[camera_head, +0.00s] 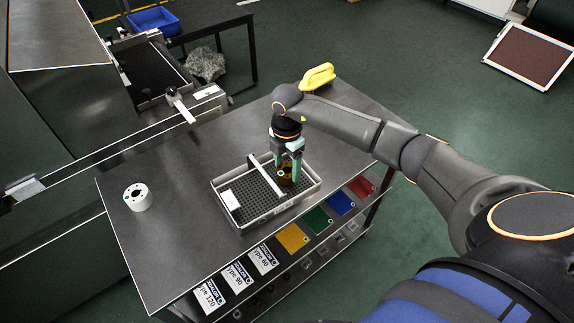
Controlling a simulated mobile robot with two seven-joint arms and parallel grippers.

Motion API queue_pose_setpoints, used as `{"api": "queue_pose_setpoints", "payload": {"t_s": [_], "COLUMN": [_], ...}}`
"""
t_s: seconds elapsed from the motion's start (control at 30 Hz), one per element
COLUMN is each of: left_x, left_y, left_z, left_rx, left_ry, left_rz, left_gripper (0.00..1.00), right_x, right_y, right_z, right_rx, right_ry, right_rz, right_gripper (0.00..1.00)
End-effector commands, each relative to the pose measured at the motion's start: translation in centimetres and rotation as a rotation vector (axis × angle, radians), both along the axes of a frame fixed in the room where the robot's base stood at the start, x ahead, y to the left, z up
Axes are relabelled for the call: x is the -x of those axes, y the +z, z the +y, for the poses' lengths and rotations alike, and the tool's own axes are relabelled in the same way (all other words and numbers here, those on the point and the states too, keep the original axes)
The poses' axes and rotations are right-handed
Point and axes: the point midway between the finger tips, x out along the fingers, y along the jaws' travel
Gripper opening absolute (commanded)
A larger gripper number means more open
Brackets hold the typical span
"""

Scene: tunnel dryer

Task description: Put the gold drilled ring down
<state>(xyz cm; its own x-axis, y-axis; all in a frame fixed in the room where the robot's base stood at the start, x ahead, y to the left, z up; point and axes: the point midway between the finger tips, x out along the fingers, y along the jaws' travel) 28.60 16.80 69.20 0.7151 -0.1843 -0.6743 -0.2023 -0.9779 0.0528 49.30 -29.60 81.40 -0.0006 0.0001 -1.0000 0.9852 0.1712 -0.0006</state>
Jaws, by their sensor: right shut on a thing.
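My right gripper (288,165) points down over the right part of a grey tray (233,226) with a perforated floor. It is shut on the gold drilled ring (285,181), which sits low between the fingers inside the tray's walls. I cannot tell whether the ring touches the tray floor. A white bar (264,177) crosses the tray to the left of the ring. The fingers hide part of the ring. My left gripper is not in view.
A white drilled ring (137,197) stands on the dark table (165,245) at the left. A yellow handled object (318,76) lies at the table's far corner. The dryer machine (60,130) borders the left.

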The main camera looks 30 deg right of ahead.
Motion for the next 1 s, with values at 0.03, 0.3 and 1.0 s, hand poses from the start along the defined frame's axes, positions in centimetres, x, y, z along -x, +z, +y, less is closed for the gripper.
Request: {"api": "queue_pose_setpoints", "payload": {"t_s": [0.03, 0.3, 1.0], "left_x": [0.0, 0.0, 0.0], "left_y": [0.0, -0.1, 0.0], "left_z": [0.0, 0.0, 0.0], "left_rx": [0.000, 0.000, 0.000], "left_ry": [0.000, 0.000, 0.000], "left_rz": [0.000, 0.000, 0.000], "left_gripper": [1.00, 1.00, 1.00], "right_x": [-0.1, 0.0, -0.2], "right_y": [0.2, -0.2, 4.6], "right_z": [0.0, 0.0, 0.0], "right_rx": [-0.001, 0.001, 0.001], "right_ry": [0.000, -0.001, 0.000], "right_rz": [-0.004, 0.000, -0.006], "right_gripper": [0.00, 0.84, 0.99]}}
